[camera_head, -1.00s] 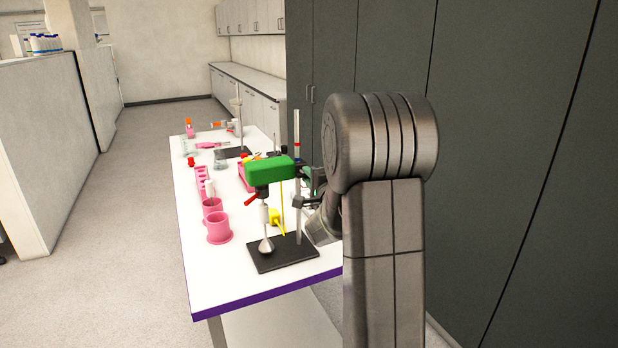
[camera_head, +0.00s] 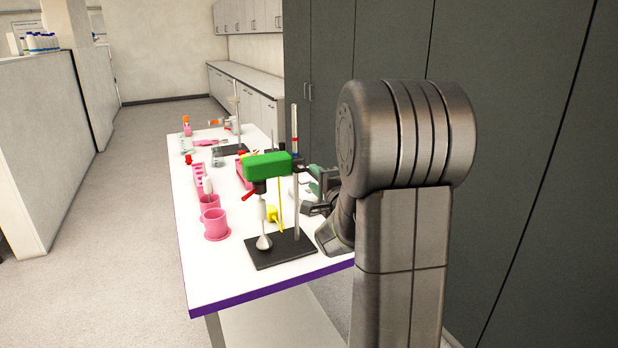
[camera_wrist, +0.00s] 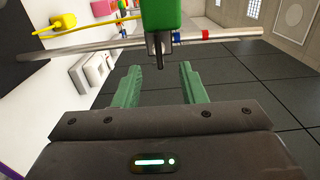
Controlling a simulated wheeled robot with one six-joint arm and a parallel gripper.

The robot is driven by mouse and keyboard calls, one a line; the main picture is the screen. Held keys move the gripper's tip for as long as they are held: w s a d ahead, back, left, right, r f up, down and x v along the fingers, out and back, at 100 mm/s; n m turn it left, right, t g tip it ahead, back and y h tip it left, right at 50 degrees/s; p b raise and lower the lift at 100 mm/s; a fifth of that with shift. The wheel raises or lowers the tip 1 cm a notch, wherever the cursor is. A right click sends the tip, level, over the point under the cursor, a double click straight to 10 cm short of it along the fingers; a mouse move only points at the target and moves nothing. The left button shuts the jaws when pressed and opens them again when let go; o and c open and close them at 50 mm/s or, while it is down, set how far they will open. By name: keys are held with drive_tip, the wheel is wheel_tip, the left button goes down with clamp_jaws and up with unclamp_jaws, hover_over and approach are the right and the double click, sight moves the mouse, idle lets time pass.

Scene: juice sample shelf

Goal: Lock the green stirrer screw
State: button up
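The green stirrer (camera_head: 267,165) is clamped high on a metal rod (camera_head: 295,200) of a black-based stand in the head view. In the wrist view the stirrer's green body (camera_wrist: 161,14) is at the top, with a thin dark screw (camera_wrist: 159,56) pointing down from its clamp beside the rod. My gripper (camera_wrist: 158,72) has green fingers set wide apart, with nothing between them. In the wrist view the screw's tip appears centred between the fingertips; whether they touch it, I cannot tell. In the head view my gripper (camera_head: 318,183) is to the right of the rod, partly hidden by my arm.
The black stand base (camera_head: 278,252) sits near the front of the white table. Pink cups (camera_head: 215,226) and a pink rack stand to its left. Another stand (camera_head: 233,150) is farther back. Dark cabinets (camera_head: 390,50) line the right.

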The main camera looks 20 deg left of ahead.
sight(306, 171)
drive_tip(key=b+v, duration=0.1)
drive_tip(key=v, duration=0.7)
drive_tip(key=shift+s, duration=0.1)
drive_tip(key=p+x, duration=0.2)
drive_tip(key=x, duration=1.1)
drive_tip(key=shift+w+a+p, duration=0.25)
drive_tip(key=shift+w+p, duration=0.1)
drive_tip(key=shift+s+d, duration=0.15)
